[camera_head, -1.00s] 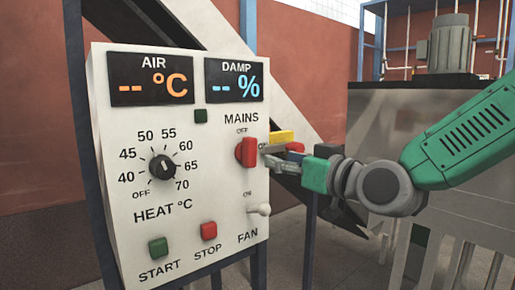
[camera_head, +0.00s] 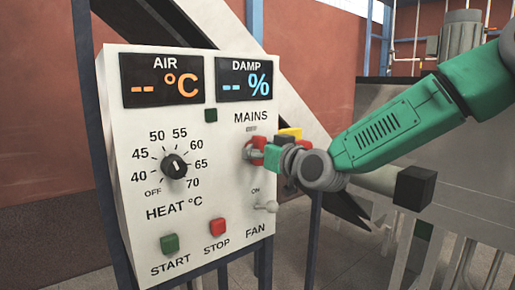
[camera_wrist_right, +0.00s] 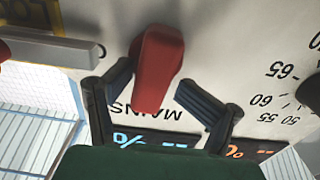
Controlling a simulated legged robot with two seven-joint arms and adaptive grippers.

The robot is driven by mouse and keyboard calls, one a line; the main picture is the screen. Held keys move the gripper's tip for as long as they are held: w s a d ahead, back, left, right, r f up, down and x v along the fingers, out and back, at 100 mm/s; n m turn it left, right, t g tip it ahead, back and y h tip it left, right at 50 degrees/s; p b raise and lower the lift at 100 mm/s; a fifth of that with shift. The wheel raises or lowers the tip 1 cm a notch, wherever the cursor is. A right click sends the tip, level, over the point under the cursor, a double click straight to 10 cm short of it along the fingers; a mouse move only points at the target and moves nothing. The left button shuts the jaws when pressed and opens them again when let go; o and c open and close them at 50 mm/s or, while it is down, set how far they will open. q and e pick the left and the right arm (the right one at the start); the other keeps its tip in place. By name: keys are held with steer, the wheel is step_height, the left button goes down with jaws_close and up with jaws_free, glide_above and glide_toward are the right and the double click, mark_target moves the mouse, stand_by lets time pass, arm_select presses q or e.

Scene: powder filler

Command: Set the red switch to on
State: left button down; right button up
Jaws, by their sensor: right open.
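The red switch (camera_head: 258,143) sits under the MAINS label on the white control panel, mostly covered by my right gripper in the head view. In the right wrist view, which is upside down, the red switch (camera_wrist_right: 158,70) points toward the MAINS lettering, the side where the OFF mark stands. My right gripper (camera_head: 253,153) is at the panel face around the switch. In the wrist view, its two dark fingers (camera_wrist_right: 152,84) are open, one on each side of the red handle, with gaps visible. My left gripper is not in view.
The heat knob (camera_head: 174,166), green START button (camera_head: 170,243), red STOP button (camera_head: 218,227) and FAN toggle (camera_head: 266,206) share the panel. A yellow part (camera_head: 290,133) is just right of the gripper. A grey bar (camera_wrist_right: 55,50) projects beside the fingers.

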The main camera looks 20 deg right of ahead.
steer(key=shift+s+a, duration=0.1)
steer(key=shift+a, duration=0.05)
steer(key=shift+d+f, duration=0.1)
steer(key=shift+d, duration=0.35)
steer(key=c, duration=0.9)
steer(key=shift+s+d, duration=0.1)
steer(key=shift+d, duration=0.3)
steer(key=shift+c, duration=0.6)
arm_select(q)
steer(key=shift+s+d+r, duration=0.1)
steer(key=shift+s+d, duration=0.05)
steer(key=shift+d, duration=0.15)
arm_select(e)
steer(key=shift+a, duration=0.15)
jaws_close()
